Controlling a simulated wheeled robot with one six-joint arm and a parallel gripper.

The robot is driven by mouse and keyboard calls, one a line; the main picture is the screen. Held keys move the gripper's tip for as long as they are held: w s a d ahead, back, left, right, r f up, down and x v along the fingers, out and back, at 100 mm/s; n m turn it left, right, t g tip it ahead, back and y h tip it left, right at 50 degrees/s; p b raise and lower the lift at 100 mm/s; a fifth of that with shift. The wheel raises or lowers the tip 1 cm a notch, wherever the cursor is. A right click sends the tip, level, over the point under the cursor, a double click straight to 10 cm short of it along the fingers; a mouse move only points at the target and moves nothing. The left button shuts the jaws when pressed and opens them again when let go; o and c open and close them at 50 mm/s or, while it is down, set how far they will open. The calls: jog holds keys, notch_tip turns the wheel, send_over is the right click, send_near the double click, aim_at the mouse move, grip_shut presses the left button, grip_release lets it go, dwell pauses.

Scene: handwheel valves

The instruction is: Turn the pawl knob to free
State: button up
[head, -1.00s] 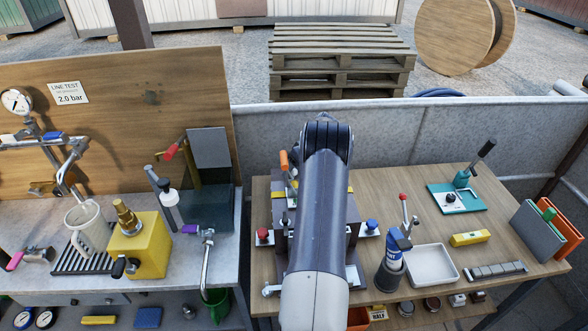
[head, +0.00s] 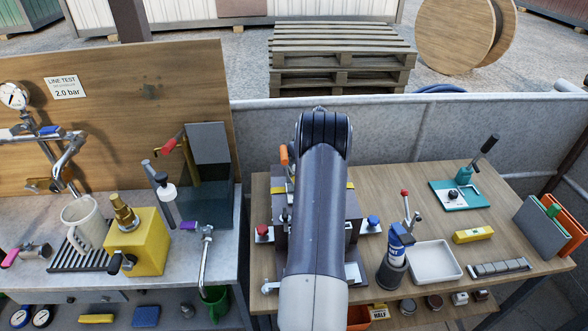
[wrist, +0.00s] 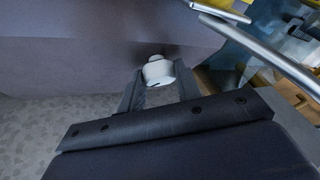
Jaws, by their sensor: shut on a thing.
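In the wrist view a small pale grey-white knob (wrist: 158,71) with a dark mark on its lower edge sits between the fingertips of my gripper (wrist: 158,82). The fingers are shut on it. A dark grey-violet surface lies behind the knob. In the head view my arm covers the gripper and the knob. The dark machine (head: 351,205) on the wooden bench shows only at the sides of my arm.
Metal rods (wrist: 260,45) cross the upper right of the wrist view, close to my gripper. In the head view a red knob (head: 262,230) and a blue knob (head: 373,221) flank the machine. A white tray (head: 435,262) stands to the right.

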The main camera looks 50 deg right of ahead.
jog(key=m+h+b, duration=0.2)
jog(key=shift+w+a+m, duration=0.1)
jog(key=shift+a+m, duration=0.05)
jog(key=shift+m, duration=0.15)
jog(key=shift+m+g+h+b, duration=0.5)
jog(key=shift+m+h, duration=0.2)
jog(key=shift+m, duration=0.4)
jog(key=o, duration=1)
